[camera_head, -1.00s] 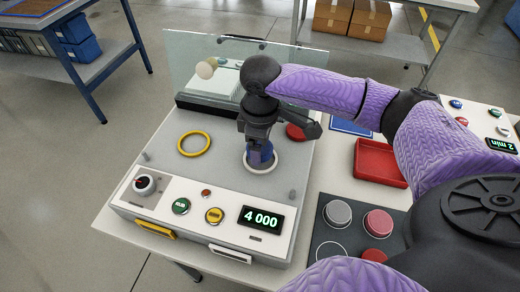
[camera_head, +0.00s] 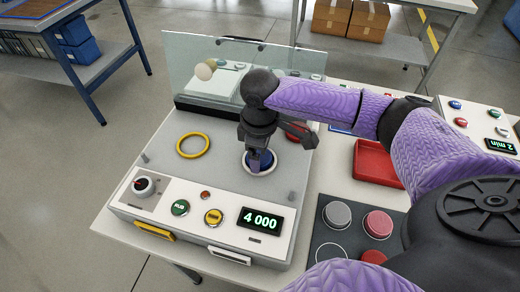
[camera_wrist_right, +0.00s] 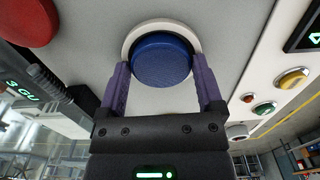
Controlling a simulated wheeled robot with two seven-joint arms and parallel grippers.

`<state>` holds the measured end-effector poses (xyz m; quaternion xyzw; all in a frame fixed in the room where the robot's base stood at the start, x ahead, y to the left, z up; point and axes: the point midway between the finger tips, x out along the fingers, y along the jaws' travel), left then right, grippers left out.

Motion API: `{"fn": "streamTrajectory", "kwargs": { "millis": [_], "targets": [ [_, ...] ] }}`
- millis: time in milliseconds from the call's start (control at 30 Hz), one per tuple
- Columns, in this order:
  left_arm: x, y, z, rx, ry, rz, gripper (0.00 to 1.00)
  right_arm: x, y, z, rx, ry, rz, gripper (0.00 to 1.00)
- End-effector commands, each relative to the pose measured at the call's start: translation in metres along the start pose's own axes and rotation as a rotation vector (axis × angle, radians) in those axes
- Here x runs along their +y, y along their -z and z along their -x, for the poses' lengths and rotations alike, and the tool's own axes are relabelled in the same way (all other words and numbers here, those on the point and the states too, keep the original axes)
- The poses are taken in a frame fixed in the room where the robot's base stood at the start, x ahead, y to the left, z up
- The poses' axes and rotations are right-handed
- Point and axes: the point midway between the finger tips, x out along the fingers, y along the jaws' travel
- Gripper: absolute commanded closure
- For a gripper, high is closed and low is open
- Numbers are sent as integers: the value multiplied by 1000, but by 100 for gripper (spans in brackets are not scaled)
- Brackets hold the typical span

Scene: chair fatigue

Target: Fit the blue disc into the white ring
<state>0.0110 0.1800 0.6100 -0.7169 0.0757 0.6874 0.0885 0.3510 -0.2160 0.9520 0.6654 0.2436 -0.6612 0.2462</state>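The blue disc (camera_wrist_right: 162,58) is between the two fingers of my right gripper (camera_wrist_right: 162,75) in the right wrist view. The fingers are at its two sides and appear to touch it. The white ring (camera_wrist_right: 129,42) shows around the disc's far side. In the head view, my right gripper (camera_head: 259,165) points down at the white ring (camera_head: 249,171), with the blue disc (camera_head: 269,156) inside the ring's outline, partly hidden by the fingers. I cannot tell whether the disc is fully seated. My left gripper is not in view.
A yellow ring (camera_head: 180,149) lies left on the grey machine top. The control panel shows 4 000 on its display (camera_head: 260,219). A clear guard (camera_head: 200,65) stands behind. A red tray (camera_head: 378,165) and a dark pad with round pieces (camera_head: 330,238) are at right.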

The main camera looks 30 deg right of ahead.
Motion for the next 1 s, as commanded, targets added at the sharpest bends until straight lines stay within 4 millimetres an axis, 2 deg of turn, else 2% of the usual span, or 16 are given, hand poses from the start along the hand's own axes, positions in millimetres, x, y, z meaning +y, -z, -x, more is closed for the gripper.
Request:
{"fn": "streamTrajectory", "kwargs": {
  "millis": [33,267,367,600,700,833,1000],
  "targets": [
    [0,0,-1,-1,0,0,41,-3,-2,-5,-11,8,4,0],
    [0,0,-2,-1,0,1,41,-4,-2,-6,-14,10,5,0],
    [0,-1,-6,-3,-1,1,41,-3,-2,3,-11,8,6,0],
    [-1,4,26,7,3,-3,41,-2,0,81,-4,5,3,0],
    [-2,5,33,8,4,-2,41,-1,0,106,-4,5,2,0],
    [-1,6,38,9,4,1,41,-1,0,125,-4,5,2,0],
    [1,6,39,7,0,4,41,-1,0,130,-6,7,2,0]
  ]
}}
